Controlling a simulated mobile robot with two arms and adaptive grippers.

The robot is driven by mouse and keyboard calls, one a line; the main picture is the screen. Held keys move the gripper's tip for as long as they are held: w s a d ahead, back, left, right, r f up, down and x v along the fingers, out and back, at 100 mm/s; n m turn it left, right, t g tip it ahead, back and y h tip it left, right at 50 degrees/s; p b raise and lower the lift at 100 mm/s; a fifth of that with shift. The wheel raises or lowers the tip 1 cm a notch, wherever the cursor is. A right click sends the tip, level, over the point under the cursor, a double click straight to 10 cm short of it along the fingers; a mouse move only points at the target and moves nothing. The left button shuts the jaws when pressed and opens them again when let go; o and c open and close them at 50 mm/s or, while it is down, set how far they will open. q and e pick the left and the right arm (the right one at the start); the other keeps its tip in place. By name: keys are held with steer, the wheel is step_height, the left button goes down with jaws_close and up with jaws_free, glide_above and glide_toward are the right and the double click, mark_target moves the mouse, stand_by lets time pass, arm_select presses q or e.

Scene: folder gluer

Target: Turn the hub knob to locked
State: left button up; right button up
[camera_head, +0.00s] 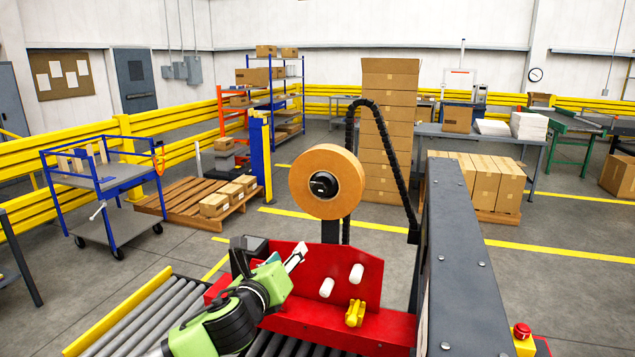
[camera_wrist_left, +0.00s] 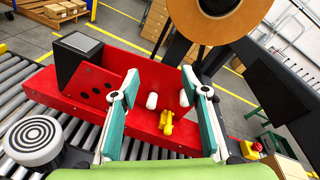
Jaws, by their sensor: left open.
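The hub knob (camera_head: 323,184) is a small black knob at the centre of a large tan tape roll (camera_head: 340,163). The roll stands upright on a dark post above the red machine head (camera_head: 300,320). Its lower part also shows at the top of the left wrist view (camera_wrist_left: 237,28), where the dark hub is cut off by the frame edge. My left gripper (camera_head: 284,258) is below and left of the roll, in front of the red plate, apart from the knob. Its two teal-padded fingers (camera_wrist_left: 160,88) are spread and empty. My right gripper is in neither view.
White rollers (camera_head: 356,274) and a yellow lever (camera_head: 355,310) stick out from the red plate. A dark beam (camera_head: 465,260) rises at right, with a red button (camera_head: 522,331) beside it. A black cable chain (camera_head: 400,150) arches behind the roll. A roller conveyor (camera_head: 135,320) runs below.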

mark_target(318, 189)
arm_select(q)
steer(key=s+d+r+m+t+h+p, duration=0.1)
steer(key=s+r+m, duration=0.15)
steer(key=r, duration=0.35)
steer(key=s+d+r+m+h, duration=0.1)
steer(key=s+d+r+m, duration=0.1)
steer(key=r+m, duration=0.35)
steer(key=shift+n, duration=0.7)
steer(key=p+x, duration=0.1)
steer(key=x, duration=0.3)
steer(key=r+p+x, duration=0.1)
steer(key=p+x, duration=0.1)
steer(key=x, duration=0.1)
steer(key=p+x, duration=0.1)
steer(key=x, duration=0.3)
steer(key=shift+w+a+r, duration=0.2)
steer(key=shift+w, duration=0.2)
steer(key=shift+p+x, duration=0.35)
steer(key=shift+x, duration=0.45)
steer(key=c, duration=1.1)
